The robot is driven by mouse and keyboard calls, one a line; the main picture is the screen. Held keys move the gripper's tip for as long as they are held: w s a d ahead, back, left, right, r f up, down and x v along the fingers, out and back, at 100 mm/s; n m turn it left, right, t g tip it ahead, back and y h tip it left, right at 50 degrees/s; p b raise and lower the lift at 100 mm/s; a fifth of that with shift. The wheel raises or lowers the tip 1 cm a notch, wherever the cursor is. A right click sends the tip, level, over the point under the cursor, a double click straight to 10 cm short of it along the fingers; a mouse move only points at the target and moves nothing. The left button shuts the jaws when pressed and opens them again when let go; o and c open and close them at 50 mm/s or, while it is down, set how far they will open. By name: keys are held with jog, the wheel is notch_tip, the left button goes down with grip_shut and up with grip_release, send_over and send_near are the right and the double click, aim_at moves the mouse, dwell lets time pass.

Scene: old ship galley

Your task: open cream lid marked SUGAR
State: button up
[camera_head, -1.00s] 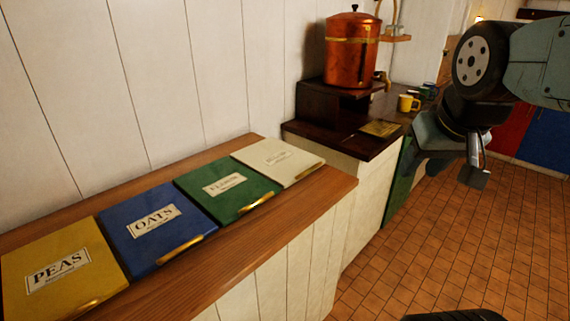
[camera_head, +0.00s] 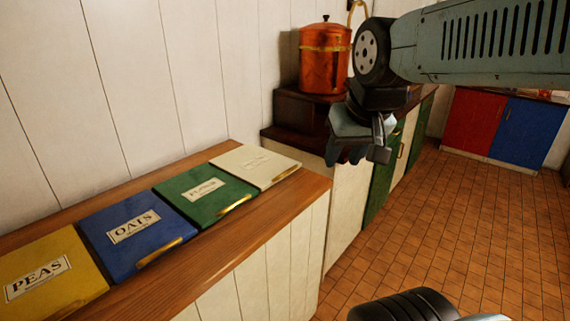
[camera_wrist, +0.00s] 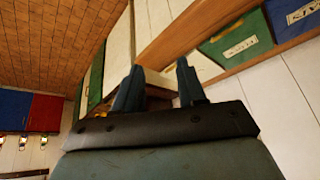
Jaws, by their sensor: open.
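The cream lid (camera_head: 255,165) lies shut at the right end of a row of lids on the wooden counter. Its label is too faint to read, and a brass handle runs along its front edge. It also shows in the wrist view (camera_wrist: 205,66), partly hidden behind my gripper's fingers. My gripper (camera_head: 352,158) hangs in the air to the right of the cream lid, apart from it. In the wrist view my gripper (camera_wrist: 158,85) has its two fingers spread with nothing between them.
Green (camera_head: 205,194), blue OATS (camera_head: 130,232) and yellow PEAS (camera_head: 48,285) lids lie shut to the left on the wooden counter (camera_head: 275,217). A copper urn (camera_head: 325,62) stands on a dark raised shelf behind my gripper. The tiled floor (camera_head: 450,225) at right is clear.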

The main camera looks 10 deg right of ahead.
jog(key=w+r+m+g, duration=0.1)
jog(key=w+m, duration=0.2)
jog(key=w, duration=0.7)
jog(key=m+g+y, duration=0.1)
jog(key=m+g, duration=0.2)
jog(key=m, duration=0.4)
send_over(290, 169)
jog(key=s+d, duration=0.1)
jog(key=s, duration=0.1)
notch_tip(290, 169, down, 10)
jog(key=r, duration=0.1)
jog(key=f, duration=0.4)
jog(key=w+f, duration=0.1)
jog(key=f, duration=0.4)
jog(key=a+f, duration=0.1)
jog(key=f, duration=0.3)
jog(key=shift+w+f, duration=0.15)
jog(key=shift+w, duration=0.25)
grip_shut()
